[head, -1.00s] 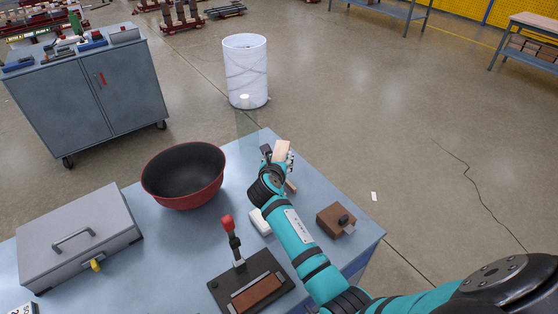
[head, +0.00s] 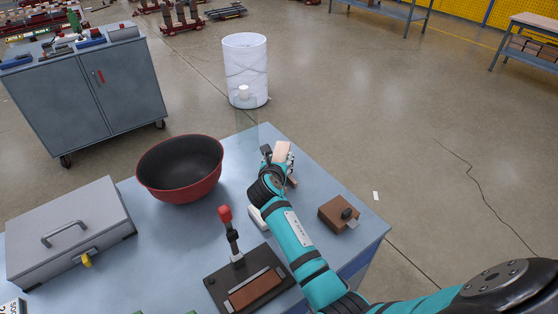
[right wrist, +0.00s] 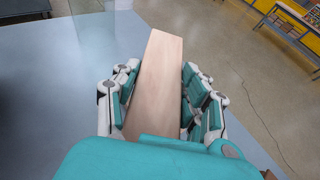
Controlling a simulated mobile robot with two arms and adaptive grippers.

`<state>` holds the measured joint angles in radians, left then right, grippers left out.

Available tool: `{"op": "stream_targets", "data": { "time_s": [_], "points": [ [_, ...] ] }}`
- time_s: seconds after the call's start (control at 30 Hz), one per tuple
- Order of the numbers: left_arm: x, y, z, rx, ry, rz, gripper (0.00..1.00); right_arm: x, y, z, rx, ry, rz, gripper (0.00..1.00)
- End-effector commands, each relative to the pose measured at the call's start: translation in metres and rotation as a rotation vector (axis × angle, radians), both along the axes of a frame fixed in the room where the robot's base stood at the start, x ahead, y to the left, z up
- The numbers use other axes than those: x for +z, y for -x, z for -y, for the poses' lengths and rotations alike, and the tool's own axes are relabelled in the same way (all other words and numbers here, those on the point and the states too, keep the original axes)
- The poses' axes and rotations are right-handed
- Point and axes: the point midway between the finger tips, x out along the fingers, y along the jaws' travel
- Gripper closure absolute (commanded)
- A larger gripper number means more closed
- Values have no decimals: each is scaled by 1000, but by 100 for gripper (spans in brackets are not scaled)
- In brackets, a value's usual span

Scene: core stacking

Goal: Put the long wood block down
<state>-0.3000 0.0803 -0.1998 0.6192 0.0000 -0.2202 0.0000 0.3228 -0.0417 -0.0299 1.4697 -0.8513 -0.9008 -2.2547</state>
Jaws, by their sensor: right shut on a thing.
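The long wood block (right wrist: 157,85) is a pale, plain bar. In the right wrist view it lies lengthwise between the fingers of my right gripper (right wrist: 160,98), which is shut on it. In the head view the block (head: 281,151) sticks up from my right gripper (head: 277,160) over the far right part of the blue-grey table (head: 330,185). I cannot tell how far its lower end is from the tabletop, since the gripper hides it. My left gripper is not in view.
A black-and-red bowl (head: 180,170) stands left of my right arm, with a grey metal case (head: 70,230) farther left. A toggle clamp (head: 235,245) stands in front. A brown wooden box (head: 339,213) sits right of the arm. A clear container (head: 246,122) stands at the far corner.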

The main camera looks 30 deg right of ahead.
Motion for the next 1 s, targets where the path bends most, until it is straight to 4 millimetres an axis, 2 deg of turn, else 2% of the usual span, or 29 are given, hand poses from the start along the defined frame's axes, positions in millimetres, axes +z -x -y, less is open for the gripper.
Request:
{"op": "stream_targets", "data": {
  "time_s": [0.57, 0.6, 0.77, 1.0],
  "points": [
    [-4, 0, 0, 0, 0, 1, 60, -11, 0, 0, 0, 2, 1, 100],
    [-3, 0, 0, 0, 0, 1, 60, -10, 0, 0, 0, 1, 2, 52],
    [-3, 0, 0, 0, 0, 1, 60, -10, 0, 0, 0, 1, 1, 31],
    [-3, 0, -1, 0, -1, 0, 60, -11, 0, 0, -1, 0, -2, 30]
  ]
}}
